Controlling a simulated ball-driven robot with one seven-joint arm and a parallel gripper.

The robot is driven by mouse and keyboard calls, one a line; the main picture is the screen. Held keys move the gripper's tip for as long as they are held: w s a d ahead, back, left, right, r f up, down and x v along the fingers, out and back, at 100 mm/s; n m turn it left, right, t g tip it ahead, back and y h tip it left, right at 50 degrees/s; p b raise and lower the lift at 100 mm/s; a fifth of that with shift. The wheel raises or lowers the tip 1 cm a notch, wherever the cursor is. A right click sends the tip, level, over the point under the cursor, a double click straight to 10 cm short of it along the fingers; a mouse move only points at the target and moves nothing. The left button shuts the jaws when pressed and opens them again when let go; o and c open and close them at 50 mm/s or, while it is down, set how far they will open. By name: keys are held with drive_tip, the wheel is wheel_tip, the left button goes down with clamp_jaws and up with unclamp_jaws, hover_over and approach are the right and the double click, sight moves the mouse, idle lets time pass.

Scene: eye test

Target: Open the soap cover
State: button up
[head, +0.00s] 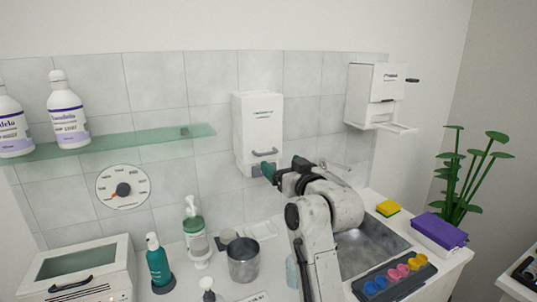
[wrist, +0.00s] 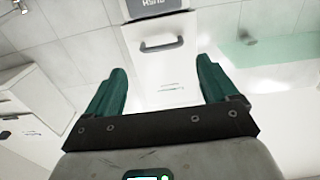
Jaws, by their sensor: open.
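A white wall dispenser (head: 258,115) with a closed front cover hangs on the tiles at the middle of the head view. Its grey bar handle (head: 265,153) is low on the cover, above a grey push part. In the wrist view, upside down, the handle (wrist: 161,45) lies ahead between my fingertips, with the push part (wrist: 155,5) beyond it. My gripper (head: 284,167) has green fingers; it is open and empty, just in front of the dispenser's lower right. In the wrist view, my gripper (wrist: 160,68) is spread wide, and neither finger visibly touches the handle.
A second white dispenser (head: 372,82) hangs to the right, with a tray sticking out. A glass shelf (head: 120,142) with bottles is at left. Below are a steel cup (head: 243,262), a green pump bottle (head: 158,262) and a sink (head: 360,250).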

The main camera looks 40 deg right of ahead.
sight(269, 154)
drive_tip(key=p+x, duration=0.1)
drive_tip(key=x, duration=0.6)
drive_tip(key=shift+w+d, duration=0.1)
drive_tip(key=shift+w, duration=0.25)
drive_tip(key=shift+c, duration=0.3)
